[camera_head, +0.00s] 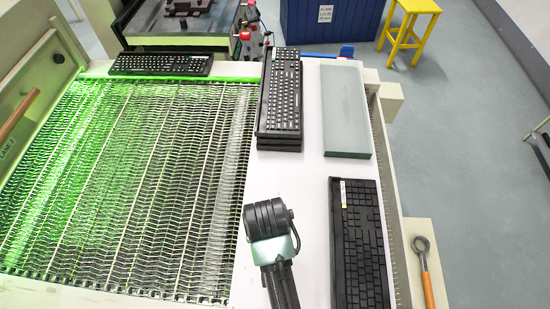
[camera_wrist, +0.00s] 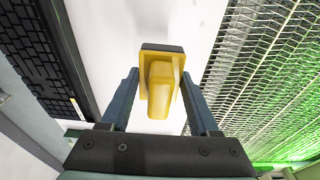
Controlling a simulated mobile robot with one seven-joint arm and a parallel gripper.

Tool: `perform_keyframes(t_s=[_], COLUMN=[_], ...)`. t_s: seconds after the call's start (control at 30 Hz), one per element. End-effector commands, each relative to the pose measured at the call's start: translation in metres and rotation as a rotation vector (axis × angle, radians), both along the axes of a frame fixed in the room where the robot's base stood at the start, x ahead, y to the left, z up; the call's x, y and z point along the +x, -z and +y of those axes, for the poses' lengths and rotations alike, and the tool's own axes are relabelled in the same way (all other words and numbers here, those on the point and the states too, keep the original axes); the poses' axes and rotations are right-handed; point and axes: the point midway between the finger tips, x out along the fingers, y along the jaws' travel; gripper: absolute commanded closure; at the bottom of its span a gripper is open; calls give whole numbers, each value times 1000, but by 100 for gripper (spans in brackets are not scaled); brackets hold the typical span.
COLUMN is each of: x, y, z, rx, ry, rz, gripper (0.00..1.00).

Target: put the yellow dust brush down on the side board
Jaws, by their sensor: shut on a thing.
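The yellow dust brush (camera_wrist: 163,82) is between the two fingers of my gripper (camera_wrist: 158,76) in the wrist view, over a white surface. It has a yellow handle and a dark edge at its far end. My gripper is shut on it. In the head view my arm's end hides the brush and the fingers, above the white strip between the mesh belt and the near black keyboard. The cream side board (camera_head: 411,277) is at the right edge of the table and holds a tool with an orange handle (camera_head: 427,282).
A black keyboard with a label (camera_head: 358,240) lies right of my arm. Behind it are a stack of keyboards (camera_head: 281,95) and a grey-green flat box (camera_head: 343,110). Another keyboard (camera_head: 161,64) lies at the belt's far end. The green-lit mesh belt (camera_head: 120,180) fills the left.

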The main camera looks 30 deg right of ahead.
Motion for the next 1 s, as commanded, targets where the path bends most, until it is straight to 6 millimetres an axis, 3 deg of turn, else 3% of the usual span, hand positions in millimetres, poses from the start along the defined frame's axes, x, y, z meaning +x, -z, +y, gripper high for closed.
perform_keyframes(t_s=[0.43,0.87,0.9,1.0], x=[0,1,1,1], y=[57,65,66,65], z=[1,1,1,1], rx=[1,0,0,0], ry=[-4,-4,-4,-4], rz=[1,-2,-2,-2], gripper=[100,100,36,18])
